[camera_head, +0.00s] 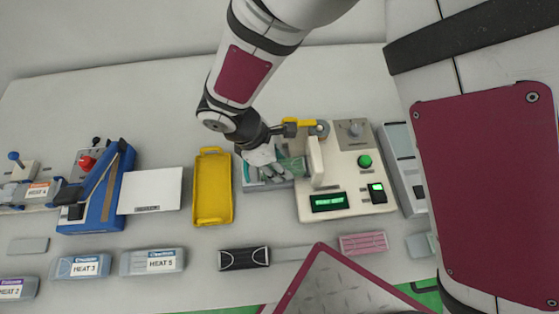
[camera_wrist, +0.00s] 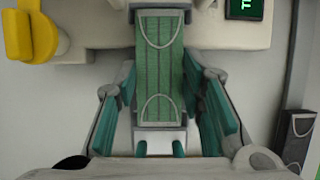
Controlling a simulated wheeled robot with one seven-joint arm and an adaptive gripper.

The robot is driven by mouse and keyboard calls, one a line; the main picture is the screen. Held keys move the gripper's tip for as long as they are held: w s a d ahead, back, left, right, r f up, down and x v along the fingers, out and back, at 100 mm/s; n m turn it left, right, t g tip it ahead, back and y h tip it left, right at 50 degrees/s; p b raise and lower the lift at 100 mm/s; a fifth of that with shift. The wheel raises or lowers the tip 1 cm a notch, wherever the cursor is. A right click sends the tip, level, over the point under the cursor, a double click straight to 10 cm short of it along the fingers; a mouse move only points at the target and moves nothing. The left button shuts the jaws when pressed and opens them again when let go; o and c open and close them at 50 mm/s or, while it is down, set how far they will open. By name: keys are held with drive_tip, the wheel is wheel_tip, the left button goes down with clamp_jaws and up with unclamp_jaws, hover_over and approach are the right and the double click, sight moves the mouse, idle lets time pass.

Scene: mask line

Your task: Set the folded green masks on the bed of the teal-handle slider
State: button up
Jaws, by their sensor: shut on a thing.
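The folded green masks (camera_wrist: 160,68) show as a pleated strip with pale curved seams in the wrist view. Their far end lies in a grey bracket at the pale machine (camera_head: 347,168). In the head view my gripper (camera_head: 268,162) is just left of that machine and hides most of the masks. A grey bed (camera_head: 268,186) shows partly beneath it. I cannot pick out a teal handle in either view.
A yellow tray (camera_head: 212,190) and a white box (camera_head: 150,190) lie left of my gripper. A blue device (camera_head: 98,190) stands further left. A black mask (camera_head: 244,258) and a pink mask (camera_head: 362,243) lie in front. A yellow lever (camera_wrist: 30,37) juts out near the gripper.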

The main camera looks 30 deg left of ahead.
drive_tip(key=o, duration=0.9)
drive_tip(key=shift+o, duration=0.2)
drive_tip(key=shift+r, duration=0.1)
drive_tip(key=shift+r+p, duration=0.5)
drive_tip(key=shift+r, duration=0.4)
drive_tip(key=shift+r, duration=0.1)
drive_tip(key=shift+r+p, duration=1.05)
drive_tip(key=shift+r, duration=1.1)
drive_tip(key=shift+r+p, duration=0.3)
drive_tip(key=shift+r, duration=0.45)
